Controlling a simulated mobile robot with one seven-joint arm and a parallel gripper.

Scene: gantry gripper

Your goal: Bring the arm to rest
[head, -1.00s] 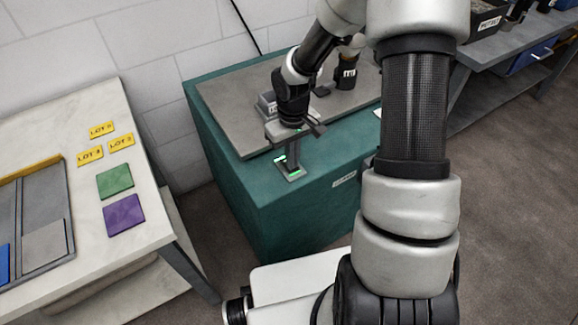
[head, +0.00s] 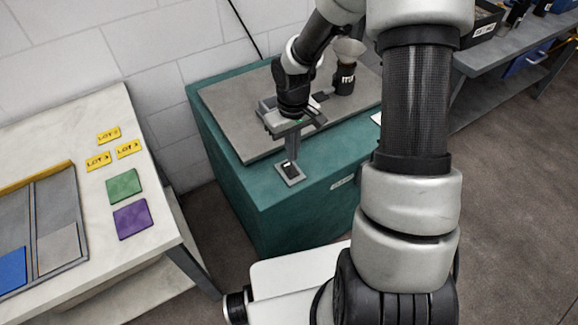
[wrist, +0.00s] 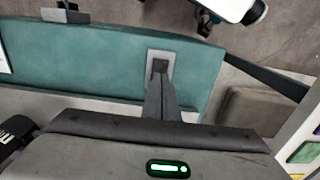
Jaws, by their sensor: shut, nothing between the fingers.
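My gripper (head: 292,154) is shut and empty at the end of my arm, pointing down near the front edge of the teal bench (head: 262,208). Below its fingertips is a small grey plate (head: 281,179) with a dark middle on the bench top. In the wrist view my closed fingers (wrist: 161,76) overlap the plate (wrist: 152,55); I cannot tell whether they touch it. A green light (wrist: 168,168) glows on the gripper body. My arm hides part of the bench.
A grey board (head: 228,110) covers much of the bench top. A black labelled container (head: 344,80) stands behind my gripper. At left, a pale table (head: 95,225) holds green (head: 124,185) and purple (head: 133,219) squares. A grey shelf (head: 505,62) stands at right.

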